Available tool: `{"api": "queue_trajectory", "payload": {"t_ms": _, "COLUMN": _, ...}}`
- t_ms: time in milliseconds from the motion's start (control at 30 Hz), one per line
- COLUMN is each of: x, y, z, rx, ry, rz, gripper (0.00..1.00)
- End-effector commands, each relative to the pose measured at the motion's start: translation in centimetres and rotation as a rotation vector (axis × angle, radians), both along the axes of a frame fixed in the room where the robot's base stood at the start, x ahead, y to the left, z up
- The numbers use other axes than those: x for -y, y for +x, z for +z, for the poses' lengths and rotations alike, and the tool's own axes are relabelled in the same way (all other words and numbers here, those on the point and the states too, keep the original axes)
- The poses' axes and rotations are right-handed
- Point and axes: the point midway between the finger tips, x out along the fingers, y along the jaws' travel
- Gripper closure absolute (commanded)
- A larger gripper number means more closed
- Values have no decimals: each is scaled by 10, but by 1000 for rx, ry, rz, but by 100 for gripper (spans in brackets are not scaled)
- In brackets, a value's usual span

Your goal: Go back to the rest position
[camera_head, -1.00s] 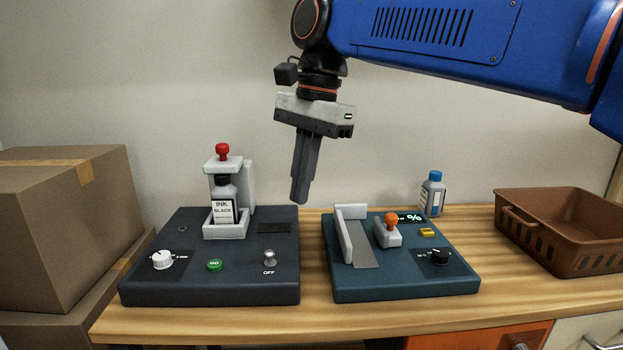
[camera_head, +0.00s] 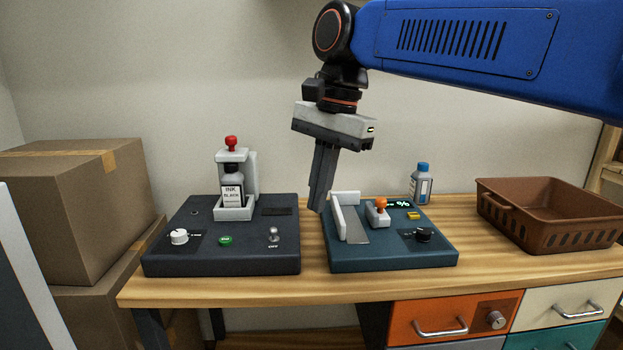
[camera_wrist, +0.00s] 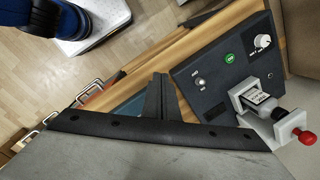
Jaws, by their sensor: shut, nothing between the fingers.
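My gripper (camera_head: 318,207) points down with its fingers shut and empty. In the head view it hangs in front of the wall, its tips beside the left edge of the teal device (camera_head: 395,262). In the wrist view my gripper (camera_wrist: 160,80) shows its dark fingers together, with the dark station (camera_wrist: 225,75) to their right. In the head view the dark station (camera_head: 220,264) stands left of the gripper and holds an ink bottle (camera_head: 232,186) upright in its light bracket under a red knob (camera_head: 231,142).
A brown basket (camera_head: 545,230) sits at the right of the wooden table (camera_head: 315,288). A blue-capped bottle (camera_head: 421,185) stands behind the teal device. Cardboard boxes (camera_head: 70,220) are stacked at the left. Drawers (camera_head: 440,317) are under the table at right.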

Motion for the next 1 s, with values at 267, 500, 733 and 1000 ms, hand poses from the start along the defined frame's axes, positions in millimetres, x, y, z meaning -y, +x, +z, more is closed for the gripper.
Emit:
{"api": "queue_trajectory", "payload": {"t_ms": 267, "x": 48, "y": -5, "z": -25, "rx": 72, "ry": -1, "rz": 66, "gripper": 100}}
{"api": "queue_trajectory", "payload": {"t_ms": 500, "x": 119, "y": -23, "z": -70, "rx": 184, "ry": -27, "rz": 179, "gripper": 100}}
{"api": "queue_trajectory", "payload": {"t_ms": 733, "x": 190, "y": -56, "z": -135, "rx": 308, "ry": -100, "rz": 328, "gripper": 100}}
{"api": "queue_trajectory", "payload": {"t_ms": 1000, "x": 253, "y": -105, "z": -216, "rx": 415, "ry": -225, "rz": 507, "gripper": 100}}
